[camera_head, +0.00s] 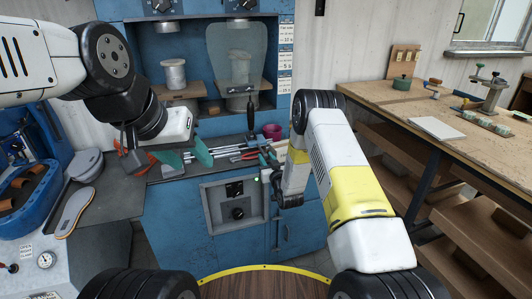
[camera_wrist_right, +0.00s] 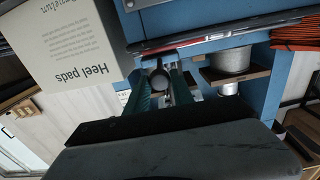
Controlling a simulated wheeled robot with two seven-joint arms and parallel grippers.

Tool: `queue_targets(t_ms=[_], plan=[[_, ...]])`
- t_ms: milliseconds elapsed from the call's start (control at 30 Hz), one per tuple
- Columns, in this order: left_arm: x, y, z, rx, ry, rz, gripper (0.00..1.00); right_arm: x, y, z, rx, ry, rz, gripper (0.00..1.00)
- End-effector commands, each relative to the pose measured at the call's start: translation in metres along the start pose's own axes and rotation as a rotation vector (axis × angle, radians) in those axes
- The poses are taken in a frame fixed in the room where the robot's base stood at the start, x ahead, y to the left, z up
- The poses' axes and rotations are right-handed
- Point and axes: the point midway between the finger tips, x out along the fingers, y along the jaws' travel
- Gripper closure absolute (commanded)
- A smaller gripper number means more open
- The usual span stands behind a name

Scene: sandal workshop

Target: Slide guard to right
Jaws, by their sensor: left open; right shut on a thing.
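The guard (camera_head: 232,52) is a see-through pane in front of the right-hand station of the blue machine. A dark upright handle (camera_head: 250,104) shows at its lower edge, with no fingers visible on it in the head view. My left gripper (camera_head: 187,158) is open over the counter, its green fingers apart and empty. My right arm stands right of the guard; its fingertips are hidden in the head view. In the right wrist view my right gripper (camera_wrist_right: 164,88) is shut on a small dark round-ended piece (camera_wrist_right: 160,79); I cannot tell whether this belongs to the guard.
Several hand tools (camera_head: 240,153) and a magenta cup (camera_head: 272,131) lie on the machine's counter. A white pot (camera_head: 173,75) stands in the left station. A wooden workbench (camera_head: 400,106) is at the right. A heel pads box (camera_wrist_right: 62,45) shows in the wrist view.

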Motion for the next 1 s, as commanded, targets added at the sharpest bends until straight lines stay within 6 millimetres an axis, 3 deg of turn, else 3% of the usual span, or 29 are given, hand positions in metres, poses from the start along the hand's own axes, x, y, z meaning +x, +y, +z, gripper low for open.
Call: queue_targets(t_ms=[767, 867, 1000], plan=[[0.000, 0.000, 0.000, 0.000, 0.000, 0.000, 0.51, 0.000, 0.000, 0.000, 0.000, 0.001, 0.000, 1.00], [0.000, 0.000, 0.000, 0.000, 0.000, 0.000, 0.51, 0.000, 0.006, 0.000, 0.000, 0.001, 0.002, 1.00], [0.000, 0.000, 0.000, 0.000, 0.000, 0.000, 0.51, 0.000, 0.029, -0.001, 0.000, 0.003, 0.005, 1.00]])
